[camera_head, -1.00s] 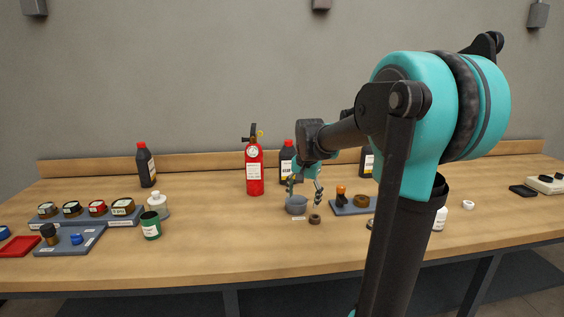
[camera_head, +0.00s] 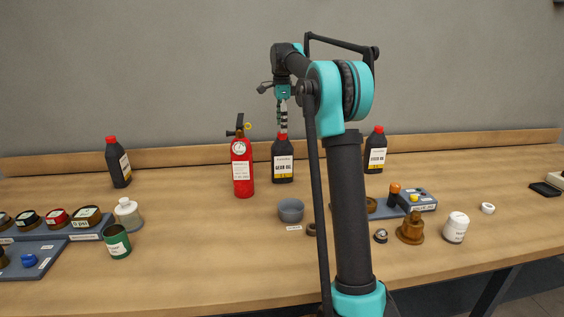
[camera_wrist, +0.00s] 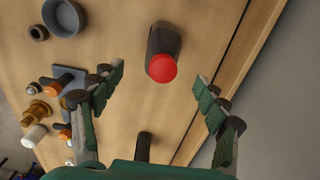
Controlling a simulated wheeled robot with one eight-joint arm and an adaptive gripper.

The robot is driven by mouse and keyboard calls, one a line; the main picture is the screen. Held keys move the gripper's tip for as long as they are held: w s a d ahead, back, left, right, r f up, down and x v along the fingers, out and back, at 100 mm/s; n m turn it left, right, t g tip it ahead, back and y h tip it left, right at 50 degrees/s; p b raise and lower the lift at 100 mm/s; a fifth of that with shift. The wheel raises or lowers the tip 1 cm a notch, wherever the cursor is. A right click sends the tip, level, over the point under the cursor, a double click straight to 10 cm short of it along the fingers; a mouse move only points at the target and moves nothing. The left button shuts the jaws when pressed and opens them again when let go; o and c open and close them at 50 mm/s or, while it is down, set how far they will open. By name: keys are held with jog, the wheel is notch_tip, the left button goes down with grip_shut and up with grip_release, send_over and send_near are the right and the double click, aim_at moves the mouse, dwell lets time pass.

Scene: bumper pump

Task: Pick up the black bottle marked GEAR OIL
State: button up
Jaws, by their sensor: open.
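A black bottle with a red cap (camera_head: 283,166) stands upright near the back of the table; its label appears to read GEAR OIL. My gripper (camera_head: 283,122) is right above it in the head view, pointing down. In the wrist view the bottle's red cap (camera_wrist: 162,68) and dark body lie between the two fingers. My gripper (camera_wrist: 159,77) is open there, with a gap on each side of the cap. I cannot tell how far the fingertips are above the cap.
A red fire extinguisher (camera_head: 242,167) stands just left of the bottle. Similar black bottles stand at the far left (camera_head: 119,164) and to the right (camera_head: 376,151). A grey bowl (camera_head: 291,210) sits in front. A wooden ledge (camera_head: 210,154) runs along the back.

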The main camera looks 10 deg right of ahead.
aim_at(282, 142)
notch_tip(282, 142, down, 8)
jog(key=shift+w+d+f, duration=0.1)
jog(key=shift+w+f, duration=0.05)
jog(key=shift+f, duration=1.2)
jog(key=shift+w+d+f, duration=0.1)
jog(key=shift+f, duration=1.25)
grip_shut()
